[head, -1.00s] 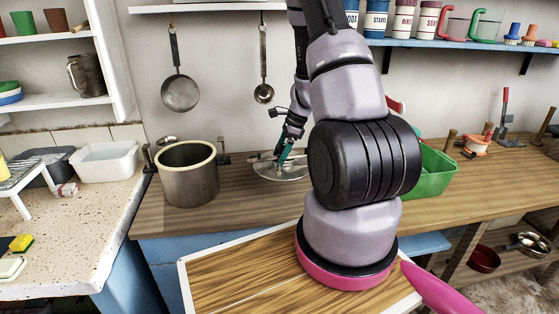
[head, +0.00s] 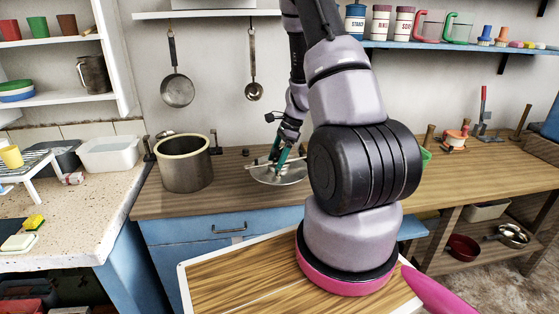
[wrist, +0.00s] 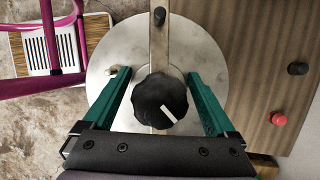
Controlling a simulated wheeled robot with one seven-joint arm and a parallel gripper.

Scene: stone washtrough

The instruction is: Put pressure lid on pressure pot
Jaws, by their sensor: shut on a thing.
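The pressure lid (head: 293,178) is a round grey metal disc with a bar across it and a black knob. In the wrist view the lid (wrist: 105,62) fills the middle, its black knob (wrist: 160,97) between my fingers. My gripper (head: 279,160) is shut on the lid; the fingers also show in the wrist view (wrist: 157,72). The lid is level and overhangs the counter's front edge in the wrist view. The pressure pot (head: 185,172) is an open metal pot with a pale rim, upright on the counter, left of the lid and apart from it.
The wooden counter (head: 225,200) has bare room between pot and lid. A white basin (head: 108,154) stands on the speckled worktop at left. Small pegs stand behind the pot. A pan (head: 177,91) and a ladle (head: 254,91) hang on the wall. My arm hides part of the counter.

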